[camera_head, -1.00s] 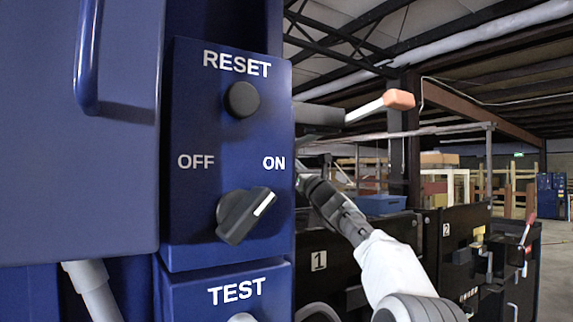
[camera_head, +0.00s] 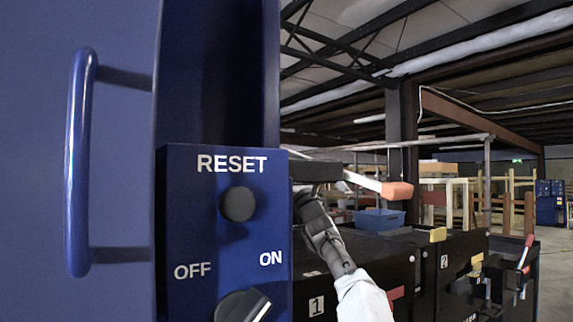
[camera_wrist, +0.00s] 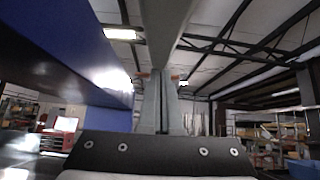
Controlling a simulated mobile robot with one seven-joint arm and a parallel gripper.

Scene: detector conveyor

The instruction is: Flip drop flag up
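A lever with a pale shaft and an orange tip (camera_head: 395,190) sticks out to the right from a dark bar (camera_head: 315,171) behind the control panel's right edge. It is likely the drop flag, though no label shows. My gripper (camera_head: 304,196) points up just under the dark bar, partly hidden by the panel. In the wrist view its two grey fingers (camera_wrist: 163,78) stand side by side, close together, with no object seen between them. A grey beam (camera_wrist: 163,35) hangs over the fingertips. I cannot tell whether they touch it.
A blue panel (camera_head: 180,220) with a RESET button (camera_head: 238,204) and an OFF/ON knob (camera_head: 243,306) stands close at left. A door handle (camera_head: 78,160) is beside it. Black units (camera_head: 400,265) numbered 1 and 2 stand behind my arm. Open floor shows at far right.

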